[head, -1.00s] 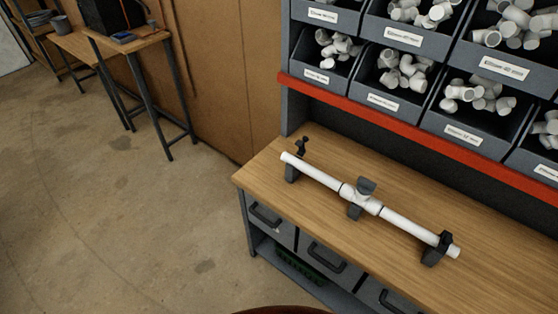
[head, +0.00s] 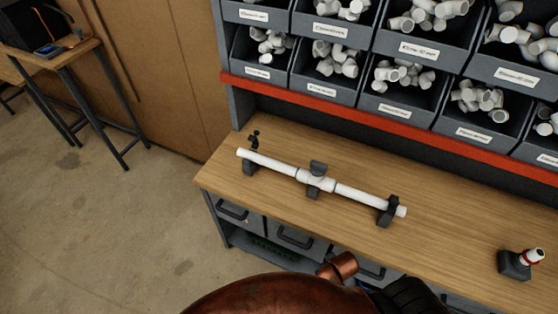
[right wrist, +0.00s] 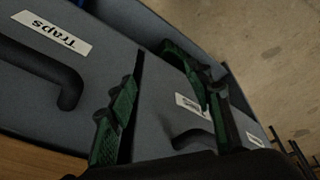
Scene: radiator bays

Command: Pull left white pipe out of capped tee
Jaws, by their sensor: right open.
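The left white pipe (head: 266,161) lies in line with the white capped tee (head: 318,182) on the wooden bench. Its right end meets the tee, and its left part rests on a dark support (head: 250,168). A second white pipe (head: 360,195) runs from the tee's right side through a dark clamp (head: 388,211). A grey piece (head: 318,168) sits over the tee's middle. My right gripper (right wrist: 152,52) shows in the right wrist view with green-padded fingers apart, empty, in front of grey drawers; the pipe is not in that view. My left gripper is not in view.
Grey bins (head: 330,75) of white fittings stand above a red rail (head: 350,121) behind the bench (head: 450,228). A dark block (head: 514,266) holds a white fitting with a red ring at right. Drawers (right wrist: 85,85) with handles front the bench.

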